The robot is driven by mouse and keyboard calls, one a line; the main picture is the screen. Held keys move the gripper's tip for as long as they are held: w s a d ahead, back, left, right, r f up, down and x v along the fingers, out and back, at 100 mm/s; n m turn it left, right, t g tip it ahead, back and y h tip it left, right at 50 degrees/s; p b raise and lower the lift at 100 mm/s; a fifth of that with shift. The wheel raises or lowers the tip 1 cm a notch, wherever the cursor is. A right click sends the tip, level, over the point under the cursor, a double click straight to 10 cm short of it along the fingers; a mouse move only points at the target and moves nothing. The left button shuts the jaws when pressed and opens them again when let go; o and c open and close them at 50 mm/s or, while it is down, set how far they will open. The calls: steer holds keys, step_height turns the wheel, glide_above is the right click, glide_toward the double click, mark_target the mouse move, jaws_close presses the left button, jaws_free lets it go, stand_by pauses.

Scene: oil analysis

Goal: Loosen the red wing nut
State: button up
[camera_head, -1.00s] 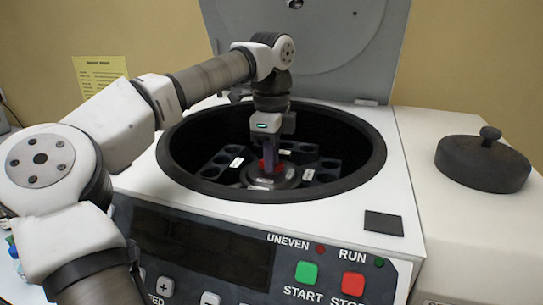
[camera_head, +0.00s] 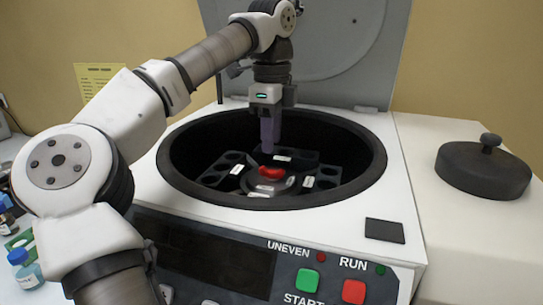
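The red wing nut (camera_head: 272,173) sits on the dark round hub (camera_head: 272,187) in the middle of the centrifuge rotor, inside the open bowl. Its two rounded wings show. My gripper (camera_head: 269,149) points straight down above the wing nut, apart from it, with a visible gap. Its purple fingers overlap in this view, so I cannot tell how far apart they are. Nothing shows held below the fingertips.
The black bowl rim (camera_head: 176,174) surrounds the rotor. The grey lid (camera_head: 350,62) stands open behind. Dark buckets (camera_head: 222,172) with holes surround the hub. A black knobbed cover (camera_head: 484,168) lies on the right-hand white surface. Small bottles (camera_head: 24,268) stand at lower left.

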mark_target(271, 169)
step_height(271, 169, up, 8)
steer(key=p, duration=0.4)
steer(key=shift+f, duration=0.25)
steer(key=shift+f, duration=0.1)
